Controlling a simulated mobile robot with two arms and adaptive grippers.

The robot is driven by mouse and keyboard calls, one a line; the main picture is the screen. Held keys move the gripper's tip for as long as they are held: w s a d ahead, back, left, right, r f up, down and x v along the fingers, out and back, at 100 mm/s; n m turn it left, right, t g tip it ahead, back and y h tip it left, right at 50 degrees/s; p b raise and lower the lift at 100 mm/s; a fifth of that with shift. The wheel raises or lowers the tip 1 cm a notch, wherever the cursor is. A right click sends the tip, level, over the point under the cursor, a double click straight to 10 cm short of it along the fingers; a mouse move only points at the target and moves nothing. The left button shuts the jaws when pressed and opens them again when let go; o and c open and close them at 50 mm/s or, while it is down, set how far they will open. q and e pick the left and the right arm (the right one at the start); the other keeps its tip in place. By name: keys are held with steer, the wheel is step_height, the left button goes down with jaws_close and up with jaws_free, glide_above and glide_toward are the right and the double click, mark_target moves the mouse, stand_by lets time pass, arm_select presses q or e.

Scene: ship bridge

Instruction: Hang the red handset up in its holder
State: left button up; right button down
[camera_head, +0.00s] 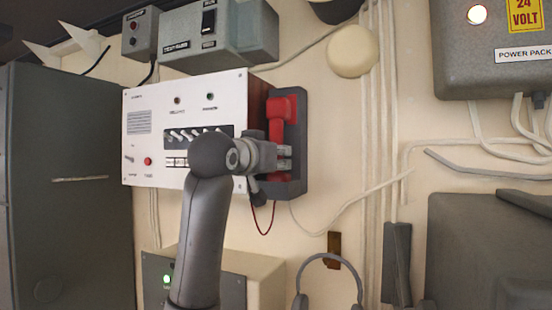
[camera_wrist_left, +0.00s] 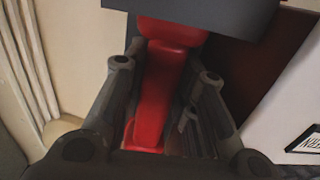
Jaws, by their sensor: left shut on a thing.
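The red handset (camera_head: 281,112) is upright against its dark grey holder (camera_head: 298,120) on the right side of the white panel in the head view. My left gripper (camera_head: 284,158) covers the handset's lower part there. In the left wrist view my left gripper (camera_wrist_left: 158,85) has its fingers on both sides of the red handset (camera_wrist_left: 160,95), shut on its grip. The dark holder (camera_wrist_left: 215,14) crosses the top of that view, close to the handset's end. I cannot tell whether the handset is fully seated. My right gripper is not in view.
A white panel with switches (camera_head: 160,105) is directly left of the holder. A thin red cord (camera_head: 263,220) hangs below. Headphones (camera_head: 327,262) hang lower right. A grey cabinet (camera_head: 65,180) stands at left, and a power pack box (camera_head: 500,70) is at upper right.

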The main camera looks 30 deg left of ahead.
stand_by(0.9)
arm_select(q)
steer(key=o, duration=1)
steer(key=shift+f, duration=0.1)
steer(key=shift+s, duration=0.1)
steer(key=s, duration=1.2)
steer(key=shift+d, duration=0.4)
